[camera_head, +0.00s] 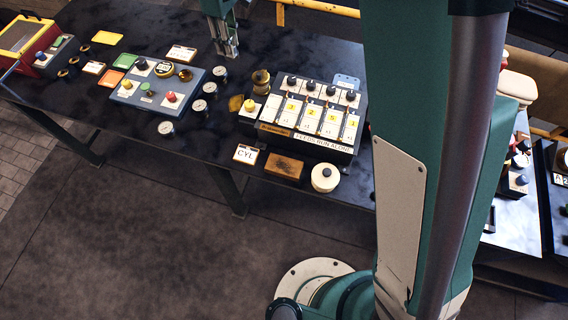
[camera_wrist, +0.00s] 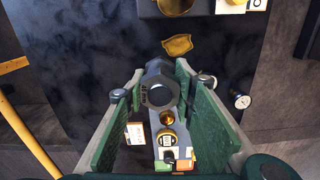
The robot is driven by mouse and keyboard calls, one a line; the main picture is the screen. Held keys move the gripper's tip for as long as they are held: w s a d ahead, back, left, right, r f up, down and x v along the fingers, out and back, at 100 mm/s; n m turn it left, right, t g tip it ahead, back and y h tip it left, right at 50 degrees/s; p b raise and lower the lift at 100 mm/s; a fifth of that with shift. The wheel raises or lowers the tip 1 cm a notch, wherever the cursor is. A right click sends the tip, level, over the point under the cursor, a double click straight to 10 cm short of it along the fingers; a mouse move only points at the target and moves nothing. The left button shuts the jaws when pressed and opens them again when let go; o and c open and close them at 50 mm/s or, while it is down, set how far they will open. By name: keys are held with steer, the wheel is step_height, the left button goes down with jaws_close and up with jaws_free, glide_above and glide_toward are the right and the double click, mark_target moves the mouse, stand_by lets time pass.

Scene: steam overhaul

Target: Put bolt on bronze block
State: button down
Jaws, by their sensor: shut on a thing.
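My gripper (camera_head: 228,50) hangs over the back of the dark bench, left of the black numbered console. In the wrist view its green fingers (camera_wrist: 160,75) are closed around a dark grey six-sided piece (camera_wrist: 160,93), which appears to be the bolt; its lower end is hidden. A brown, bronze-looking block (camera_head: 284,167) lies flat at the bench's front edge, between the CYL card and a round cream knob. Nothing is seen on top of it. It lies forward and right of my gripper, well apart from it. I cannot tell for certain that it is the bronze block.
The CYL card (camera_head: 245,154) and cream knob (camera_head: 325,177) flank the block. A blue-grey button panel (camera_head: 158,85) and several gauges lie to the left. A yellow piece (camera_head: 236,103) lies beside the console.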

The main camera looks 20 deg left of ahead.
steer(key=s+d+r, duration=0.2)
steer(key=s+d, duration=1.1)
steer(key=d, duration=0.1)
steer(key=n+p, duration=0.1)
glide_above(284, 165)
step_height(284, 165, down, 7)
stand_by(0.6)
steer(key=shift+f, duration=0.2)
steer(key=shift+f, duration=2.8)
steer(key=shift+f, duration=2.1)
steer(key=shift+f+b, duration=0.15)
steer(key=shift+b, duration=0.25)
steer(key=c, duration=1.9)
jaws_free()
steer(key=shift+c, duration=0.2)
